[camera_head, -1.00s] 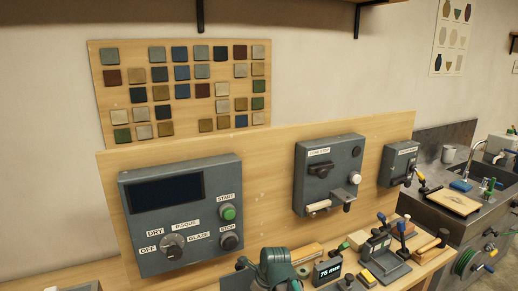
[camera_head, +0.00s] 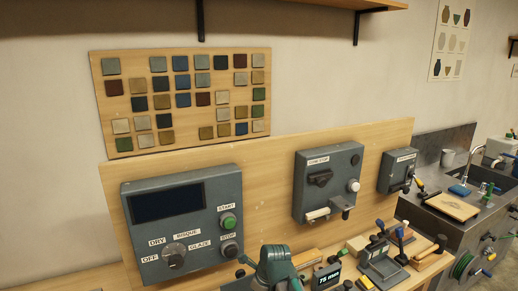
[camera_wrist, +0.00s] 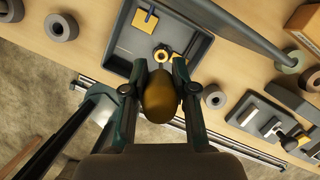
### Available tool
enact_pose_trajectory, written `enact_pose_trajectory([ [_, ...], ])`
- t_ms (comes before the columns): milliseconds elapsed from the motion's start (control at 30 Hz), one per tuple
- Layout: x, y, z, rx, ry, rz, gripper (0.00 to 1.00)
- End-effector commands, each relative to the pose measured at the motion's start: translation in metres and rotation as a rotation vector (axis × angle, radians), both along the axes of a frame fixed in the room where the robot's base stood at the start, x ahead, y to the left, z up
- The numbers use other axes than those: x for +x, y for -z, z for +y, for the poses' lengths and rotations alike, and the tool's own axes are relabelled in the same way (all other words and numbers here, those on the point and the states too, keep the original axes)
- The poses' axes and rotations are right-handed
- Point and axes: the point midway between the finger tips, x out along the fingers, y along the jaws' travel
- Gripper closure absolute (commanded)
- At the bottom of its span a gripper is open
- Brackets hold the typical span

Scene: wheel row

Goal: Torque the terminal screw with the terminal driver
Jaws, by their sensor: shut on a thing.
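In the wrist view, my gripper (camera_wrist: 159,76) is shut on a rounded, dark amber handle (camera_wrist: 160,100), which seems to be the terminal driver. Its shaft and tip are hidden behind the handle. The handle is over the edge of a grey tray (camera_wrist: 200,62). A small yellow ring (camera_wrist: 161,56) shows just past the fingertips; I cannot tell if it belongs to the driver. The terminal screw cannot be made out. A small grey box (camera_head: 397,172) with an unreadable label hangs at the right of the wooden backboard.
A kiln-style control box (camera_head: 184,222) and a middle grey box (camera_head: 327,182) project from the backboard. Tools and fixtures, including a display block (camera_head: 327,277), crowd the bench. In the wrist view, a yellow pad (camera_wrist: 145,20) lies in the tray and grey rolls (camera_wrist: 61,27) lie around it.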

Motion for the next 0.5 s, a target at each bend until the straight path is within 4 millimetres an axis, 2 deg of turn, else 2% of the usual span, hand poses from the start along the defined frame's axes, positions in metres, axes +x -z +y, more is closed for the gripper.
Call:
enact_pose_trajectory([
  [500,0.0,-0.026,0.0,0.0,0.0,-0.001,1.0],
])
